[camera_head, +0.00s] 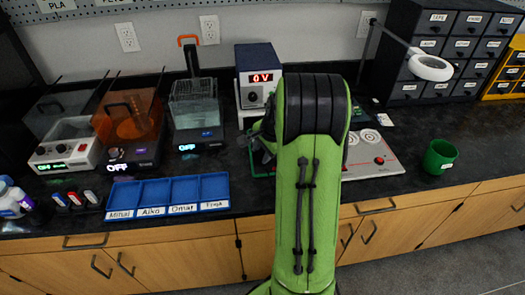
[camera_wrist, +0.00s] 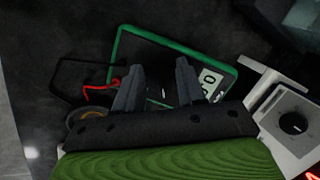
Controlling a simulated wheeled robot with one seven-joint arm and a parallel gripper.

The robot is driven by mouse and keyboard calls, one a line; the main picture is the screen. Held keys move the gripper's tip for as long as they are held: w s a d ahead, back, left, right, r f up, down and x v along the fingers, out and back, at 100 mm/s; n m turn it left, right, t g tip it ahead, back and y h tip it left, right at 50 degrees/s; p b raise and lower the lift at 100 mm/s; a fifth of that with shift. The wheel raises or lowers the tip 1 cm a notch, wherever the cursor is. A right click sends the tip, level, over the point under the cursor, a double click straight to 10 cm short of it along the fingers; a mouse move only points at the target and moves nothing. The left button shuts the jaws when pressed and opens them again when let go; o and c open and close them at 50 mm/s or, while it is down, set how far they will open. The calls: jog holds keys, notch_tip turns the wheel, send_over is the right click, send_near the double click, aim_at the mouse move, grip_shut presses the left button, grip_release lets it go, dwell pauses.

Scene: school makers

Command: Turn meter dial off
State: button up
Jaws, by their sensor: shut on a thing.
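The meter (camera_wrist: 145,45) is a dark, flat device with a green rim in the wrist view. Its pale display (camera_wrist: 209,82) shows large digits near its right side. My gripper (camera_wrist: 160,72) is over the meter's face, with its two dark fingers pointing at it. The fingers are closed on the meter's dial, which is mostly hidden between them. I cannot read which setting the dial points to. In the head view my green arm hides the gripper and most of the meter.
A power supply (camera_head: 247,57) reading 0V stands behind the meter; its knob (camera_wrist: 293,123) shows in the wrist view. A red lead (camera_wrist: 97,90) lies left of the fingers. A blue tray (camera_head: 168,207), a green cup (camera_head: 440,157) and a lamp (camera_head: 431,67) are farther off.

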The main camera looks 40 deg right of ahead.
jog(key=n+g+p, duration=0.1)
jog(key=n+p, duration=0.1)
jog(key=n, duration=0.3)
jog(key=shift+s+n, duration=0.15)
jog(key=shift+n, duration=0.25)
jog(key=n, duration=0.2)
jog(key=n+g+h, duration=0.1)
jog(key=n, duration=0.2)
jog(key=shift+s+d+p, duration=0.15)
jog(key=shift+s+p, duration=0.05)
jog(key=shift+p, duration=0.1)
jog(key=shift+n, duration=0.3)
jog(key=o, duration=1)
jog(key=shift+o, duration=0.2)
jog(key=p+v, duration=0.4)
jog(key=v, duration=1.1)
jog(key=shift+r+p, duration=0.3)
jog(key=shift+p, duration=0.05)
